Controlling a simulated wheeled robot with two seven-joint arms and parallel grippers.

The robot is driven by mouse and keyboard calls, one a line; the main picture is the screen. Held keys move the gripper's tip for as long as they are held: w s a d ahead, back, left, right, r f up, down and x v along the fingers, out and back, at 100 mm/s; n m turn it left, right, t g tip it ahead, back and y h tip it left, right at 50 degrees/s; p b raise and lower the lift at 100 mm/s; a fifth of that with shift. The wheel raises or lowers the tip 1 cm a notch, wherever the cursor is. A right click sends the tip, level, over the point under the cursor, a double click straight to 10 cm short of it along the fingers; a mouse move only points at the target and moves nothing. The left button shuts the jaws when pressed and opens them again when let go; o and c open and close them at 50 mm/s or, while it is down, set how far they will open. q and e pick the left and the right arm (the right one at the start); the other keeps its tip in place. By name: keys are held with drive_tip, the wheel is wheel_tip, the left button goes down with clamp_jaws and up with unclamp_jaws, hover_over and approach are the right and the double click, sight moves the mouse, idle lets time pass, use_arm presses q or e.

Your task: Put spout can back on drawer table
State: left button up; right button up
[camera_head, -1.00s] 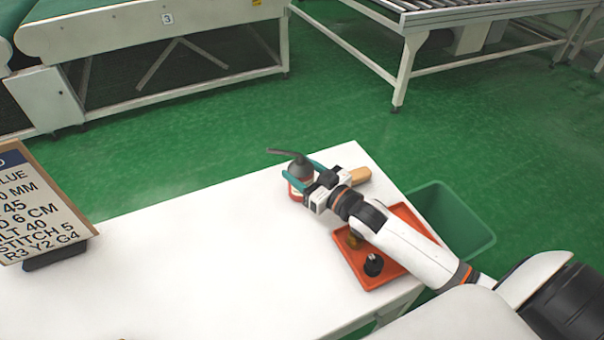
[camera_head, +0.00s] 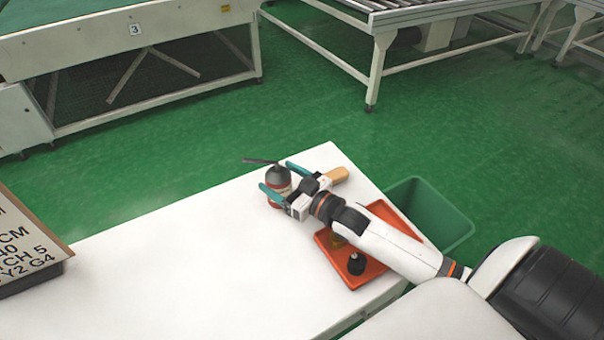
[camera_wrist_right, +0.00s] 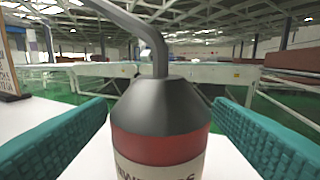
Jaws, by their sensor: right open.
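The spout can (camera_head: 278,184) has a red body, a dark grey cone top and a thin bent spout. It stands upright on the white table (camera_head: 190,245), near its far edge. My right gripper (camera_head: 282,178) is open, with its teal fingers on either side of the can. In the right wrist view the can (camera_wrist_right: 162,125) stands between the two fingers (camera_wrist_right: 160,140), with a visible gap on each side. The can's lower part is out of that view. My left gripper is not in view.
An orange tray (camera_head: 376,273) with a small dark object (camera_head: 356,263) lies under my right arm. A wooden-handled item (camera_head: 338,174) lies beyond the gripper. A green bin (camera_head: 440,215) stands right of the table. A sign board (camera_head: 25,245) stands at left. The table's middle is clear.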

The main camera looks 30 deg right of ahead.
drive_tip(key=v, duration=0.9)
drive_tip(key=shift+s+d, duration=0.15)
drive_tip(key=shift+s, duration=0.15)
drive_tip(key=shift+s+d, duration=0.2)
drive_tip(key=shift+s, duration=0.5)
drive_tip(key=shift+r, duration=0.1)
